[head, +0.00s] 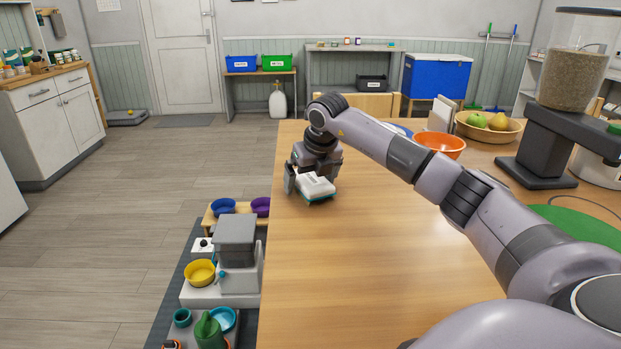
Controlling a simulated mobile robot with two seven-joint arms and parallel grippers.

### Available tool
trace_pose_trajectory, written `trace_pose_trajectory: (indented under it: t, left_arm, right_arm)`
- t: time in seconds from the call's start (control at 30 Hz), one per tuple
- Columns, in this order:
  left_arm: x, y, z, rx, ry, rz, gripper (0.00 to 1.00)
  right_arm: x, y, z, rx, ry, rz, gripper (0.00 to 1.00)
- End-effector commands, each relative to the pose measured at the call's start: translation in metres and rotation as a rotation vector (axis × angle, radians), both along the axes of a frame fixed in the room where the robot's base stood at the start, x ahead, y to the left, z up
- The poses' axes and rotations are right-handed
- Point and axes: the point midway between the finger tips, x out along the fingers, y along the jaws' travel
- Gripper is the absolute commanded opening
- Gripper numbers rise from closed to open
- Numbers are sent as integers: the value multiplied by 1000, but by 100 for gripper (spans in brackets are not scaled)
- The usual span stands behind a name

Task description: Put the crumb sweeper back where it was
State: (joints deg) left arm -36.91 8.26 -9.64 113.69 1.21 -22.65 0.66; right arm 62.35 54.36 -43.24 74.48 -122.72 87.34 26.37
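The crumb sweeper (316,187), white on top with a teal lower edge, is at the left side of the wooden table (370,260), and looks to be resting on the tabletop. My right gripper (313,178) is right behind and over it, pointing down. Its two fingers are wide apart, one to the left of the sweeper and one at its far right. The sweeper's far side is hidden by the gripper, and I cannot tell whether a finger touches it. My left gripper is not in view.
An orange bowl (440,145), a fruit basket (488,127) and a grain dispenser (545,150) stand at the table's right. My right arm crosses above the table. The front left tabletop is clear. Bowls and a feeder (236,245) are on the floor to the left.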

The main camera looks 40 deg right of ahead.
Motion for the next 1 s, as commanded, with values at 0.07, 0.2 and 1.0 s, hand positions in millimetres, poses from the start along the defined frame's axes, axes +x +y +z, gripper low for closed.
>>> trace_pose_trajectory:
  t: [0.07, 0.2, 1.0]
  left_arm:
    - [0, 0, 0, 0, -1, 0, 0]
    - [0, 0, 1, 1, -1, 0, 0]
    - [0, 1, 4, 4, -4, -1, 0]
  right_arm:
    - [0, 0, 0, 0, 0, 0, 100]
    - [0, 0, 2, 0, 0, 0, 100]
    - [-43, 14, 113, 0, 0, 0, 100]
